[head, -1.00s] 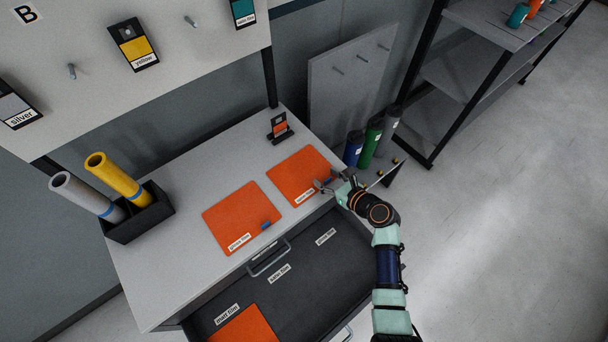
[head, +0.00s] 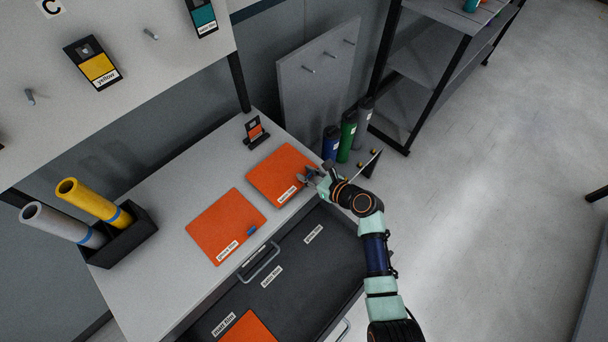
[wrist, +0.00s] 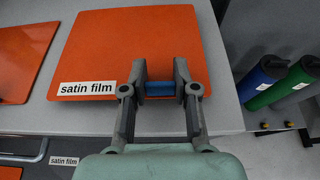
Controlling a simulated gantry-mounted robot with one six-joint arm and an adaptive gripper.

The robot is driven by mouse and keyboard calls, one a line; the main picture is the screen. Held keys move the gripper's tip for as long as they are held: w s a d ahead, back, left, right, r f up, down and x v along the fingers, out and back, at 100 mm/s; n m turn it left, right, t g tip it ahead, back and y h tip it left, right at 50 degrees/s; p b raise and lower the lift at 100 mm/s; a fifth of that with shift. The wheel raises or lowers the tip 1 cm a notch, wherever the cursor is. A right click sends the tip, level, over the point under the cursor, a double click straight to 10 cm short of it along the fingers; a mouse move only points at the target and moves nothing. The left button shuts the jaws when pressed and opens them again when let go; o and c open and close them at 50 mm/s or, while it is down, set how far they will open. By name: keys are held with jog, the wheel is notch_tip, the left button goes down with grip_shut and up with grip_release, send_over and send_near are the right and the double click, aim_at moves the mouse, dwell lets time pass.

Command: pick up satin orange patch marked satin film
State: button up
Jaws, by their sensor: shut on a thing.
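The satin orange patch (head: 277,172) lies flat on the grey cabinet top, at its right end. In the wrist view the patch (wrist: 140,45) carries a white "satin film" label (wrist: 86,88) at its lower left corner. A blue tab (wrist: 160,89) sits at its near edge. My gripper (wrist: 160,82) is shut on this blue tab, with one finger on each side. In the head view my gripper (head: 310,175) is at the patch's right front corner and hides the tab in part.
A second orange patch (head: 224,226) with its own blue tab lies to the left. The open drawer (head: 300,262) holds another orange patch (head: 247,330) and labels. Blue and green rolls (head: 347,136) stand right of the cabinet. A black holder (head: 122,240) with tubes stands at left.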

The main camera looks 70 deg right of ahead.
notch_tip(320, 180, up, 19)
jog(key=p, duration=0.5)
jog(key=shift+f, duration=0.2)
